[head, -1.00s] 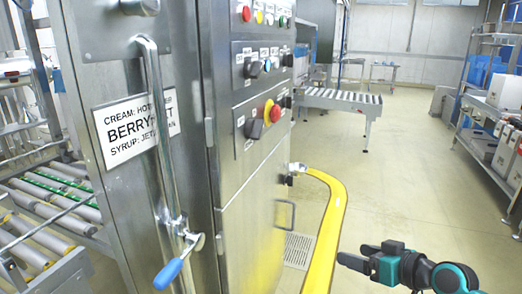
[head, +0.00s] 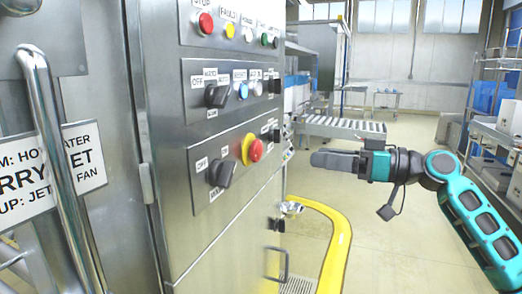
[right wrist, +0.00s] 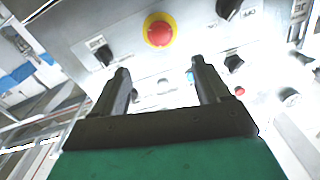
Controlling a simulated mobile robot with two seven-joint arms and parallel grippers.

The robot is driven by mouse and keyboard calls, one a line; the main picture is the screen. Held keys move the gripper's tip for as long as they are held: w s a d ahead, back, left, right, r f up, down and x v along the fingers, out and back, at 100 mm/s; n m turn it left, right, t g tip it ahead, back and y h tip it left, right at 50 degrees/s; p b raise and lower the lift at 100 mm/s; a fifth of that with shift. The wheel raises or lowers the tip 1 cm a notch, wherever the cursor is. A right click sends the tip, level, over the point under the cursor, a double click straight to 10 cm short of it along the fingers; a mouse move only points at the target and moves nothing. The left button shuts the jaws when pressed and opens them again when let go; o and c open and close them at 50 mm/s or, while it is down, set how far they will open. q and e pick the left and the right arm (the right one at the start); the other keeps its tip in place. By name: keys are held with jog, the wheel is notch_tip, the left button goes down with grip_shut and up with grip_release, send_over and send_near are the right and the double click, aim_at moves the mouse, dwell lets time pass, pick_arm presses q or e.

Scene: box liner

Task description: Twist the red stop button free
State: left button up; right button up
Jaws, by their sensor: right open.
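The red stop button (head: 256,150) is a mushroom head on a yellow collar, on the lower control plate of the steel cabinet. It also shows in the right wrist view (right wrist: 159,33), beyond the fingertips and near the top edge. My right gripper (head: 316,159) is to the right of the button in the head view, apart from it and pointing left at about its height. In the right wrist view its two fingers (right wrist: 160,68) are spread with nothing between them. My left gripper is in neither view.
A black rotary knob (head: 223,173) sits left of the stop button. Another red button (head: 204,23) is on the upper panel, and a selector (head: 217,95) and blue button (head: 242,91) lie between. A yellow floor strip (head: 337,235) curves past the cabinet; the floor beyond is open.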

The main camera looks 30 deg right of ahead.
aim_at(262, 150)
jog(key=p+x, duration=0.3)
jog(key=x, duration=0.8)
jog(key=shift+w+a+r, duration=0.1)
jog(key=shift+w+a, duration=0.15)
jog(key=shift+a, duration=0.05)
jog(key=shift+w+a, duration=0.3)
jog(key=shift+w, duration=0.1)
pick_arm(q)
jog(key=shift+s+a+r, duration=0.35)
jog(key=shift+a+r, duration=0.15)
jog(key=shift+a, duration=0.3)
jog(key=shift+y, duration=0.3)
pick_arm(e)
jog(key=c, duration=1.1)
